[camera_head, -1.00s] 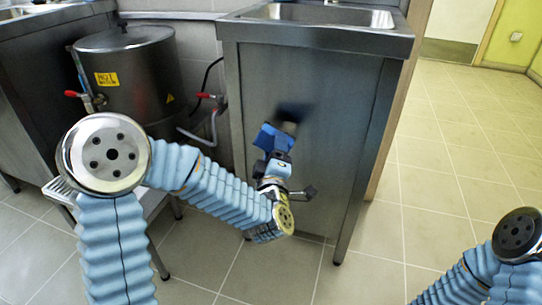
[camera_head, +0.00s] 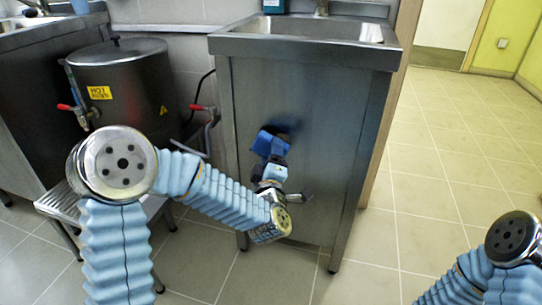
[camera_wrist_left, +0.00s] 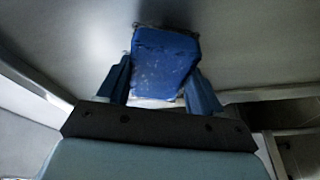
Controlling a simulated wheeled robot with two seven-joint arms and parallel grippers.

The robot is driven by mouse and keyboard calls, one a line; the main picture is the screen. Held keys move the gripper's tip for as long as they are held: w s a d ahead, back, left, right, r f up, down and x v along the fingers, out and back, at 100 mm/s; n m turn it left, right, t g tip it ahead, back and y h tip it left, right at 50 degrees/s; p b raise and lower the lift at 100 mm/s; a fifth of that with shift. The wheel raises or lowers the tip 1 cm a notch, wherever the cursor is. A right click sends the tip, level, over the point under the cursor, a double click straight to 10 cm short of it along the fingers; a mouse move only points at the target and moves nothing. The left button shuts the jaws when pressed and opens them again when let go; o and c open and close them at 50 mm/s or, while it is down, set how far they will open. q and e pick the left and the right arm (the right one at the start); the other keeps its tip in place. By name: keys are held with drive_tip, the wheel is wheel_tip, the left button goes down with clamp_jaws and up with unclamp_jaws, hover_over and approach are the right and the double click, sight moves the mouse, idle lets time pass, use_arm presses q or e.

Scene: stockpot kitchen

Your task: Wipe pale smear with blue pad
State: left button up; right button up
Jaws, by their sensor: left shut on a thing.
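My left gripper (camera_head: 274,156) is in front of the steel side panel of the sink cabinet (camera_head: 330,150). It is shut on the blue pad (camera_head: 263,142), which faces the panel. In the left wrist view the blue pad (camera_wrist_left: 165,62) sits between the two blue fingers, with a dark shadow along its top edge on the grey surface. The pad is at or very close to the panel; I cannot tell whether it touches. No pale smear can be made out; the pad and gripper cover part of the panel. My right gripper is out of view.
A steel boiler (camera_head: 125,85) with red-handled taps stands left of the cabinet, above a slatted rack (camera_head: 60,205). The sink (camera_head: 310,28) is on top of the cabinet. The tiled floor (camera_head: 450,190) at the right is open.

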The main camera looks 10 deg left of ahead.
use_arm(q)
drive_tip(key=shift+w+b, duration=0.3)
drive_tip(key=shift+w, duration=0.65)
drive_tip(key=shift+s+d+f+b, duration=0.15)
drive_tip(key=shift+d+b, duration=0.5)
drive_tip(key=shift+d, duration=0.45)
drive_tip(key=shift+d+b, duration=0.35)
drive_tip(key=shift+d, duration=0.5)
drive_tip(key=shift+b, duration=0.5)
drive_tip(key=shift+w+a+b, duration=0.15)
drive_tip(key=shift+a+b, duration=0.15)
drive_tip(key=shift+a, duration=0.45)
drive_tip(key=shift+w+a+b, duration=0.1)
drive_tip(key=shift+a+b, duration=0.15)
drive_tip(key=shift+a, duration=0.5)
drive_tip(key=shift+w+a+r, duration=0.1)
drive_tip(key=shift+a+r, duration=0.1)
drive_tip(key=shift+a, duration=0.4)
drive_tip(key=shift+c, duration=0.4)
